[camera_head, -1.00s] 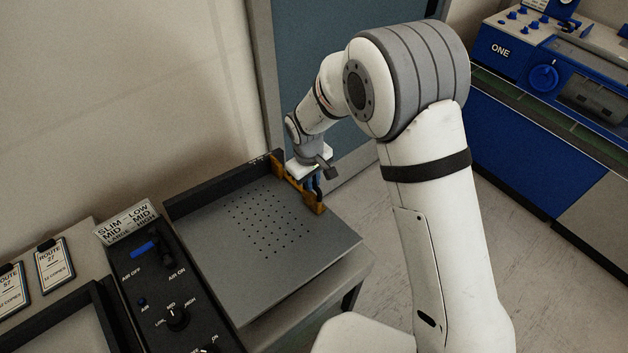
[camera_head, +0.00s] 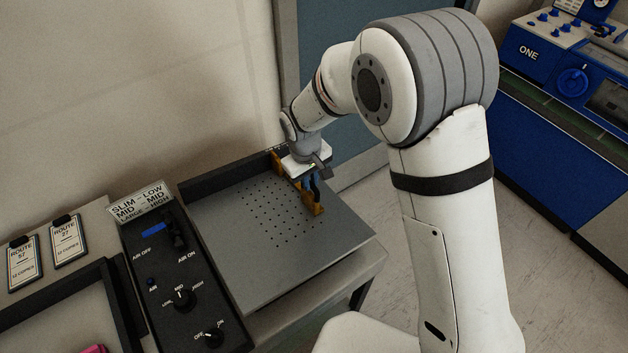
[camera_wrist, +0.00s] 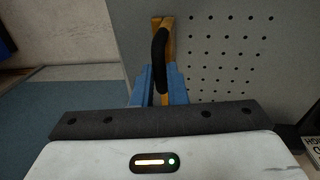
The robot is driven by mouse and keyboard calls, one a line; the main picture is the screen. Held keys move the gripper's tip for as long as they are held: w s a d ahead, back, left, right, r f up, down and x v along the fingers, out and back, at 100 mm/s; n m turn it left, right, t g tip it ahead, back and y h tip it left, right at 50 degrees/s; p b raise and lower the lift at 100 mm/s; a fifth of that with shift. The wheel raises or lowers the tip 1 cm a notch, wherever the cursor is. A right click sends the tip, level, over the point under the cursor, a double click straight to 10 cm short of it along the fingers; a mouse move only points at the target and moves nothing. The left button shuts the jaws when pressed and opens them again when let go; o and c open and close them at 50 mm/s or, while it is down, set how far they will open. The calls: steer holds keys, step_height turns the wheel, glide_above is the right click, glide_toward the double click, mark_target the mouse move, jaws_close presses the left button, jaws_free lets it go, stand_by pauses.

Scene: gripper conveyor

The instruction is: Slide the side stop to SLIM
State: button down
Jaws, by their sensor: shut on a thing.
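The side stop (camera_head: 318,209) is an orange-yellow bar standing on the grey perforated plate (camera_head: 270,265), a little in from its right edge. In the wrist view the stop (camera_wrist: 168,24) runs beside the rows of holes, and its black curved handle (camera_wrist: 160,60) lies between my blue fingers. My gripper (camera_head: 314,192) is shut on this handle; it also shows in the wrist view (camera_wrist: 159,84). My gripper's body hides the middle of the stop in the head view. Small marks by the plate's back edge are too small to read.
A black control panel (camera_head: 165,285) with knobs and a SLIM/MID/LARGE sign (camera_head: 139,202) stands left of the plate. A dark raised wall (camera_head: 228,174) borders the plate's back. The plate's holed middle is clear. A blue machine (camera_head: 570,100) stands far right.

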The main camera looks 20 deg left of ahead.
steer(key=shift+s+a, duration=0.15)
steer(key=shift+s, duration=0.15)
steer(key=c, duration=1.6)
jaws_free()
steer(key=shift+s+a, duration=0.1)
steer(key=shift+a, duration=0.05)
steer(key=shift+o, duration=0.7)
steer(key=shift+r, duration=0.1)
step_height(320, 180, up, 8)
steer(key=b, duration=0.1)
steer(key=shift+s+f, duration=0.15)
steer(key=shift+f, duration=0.05)
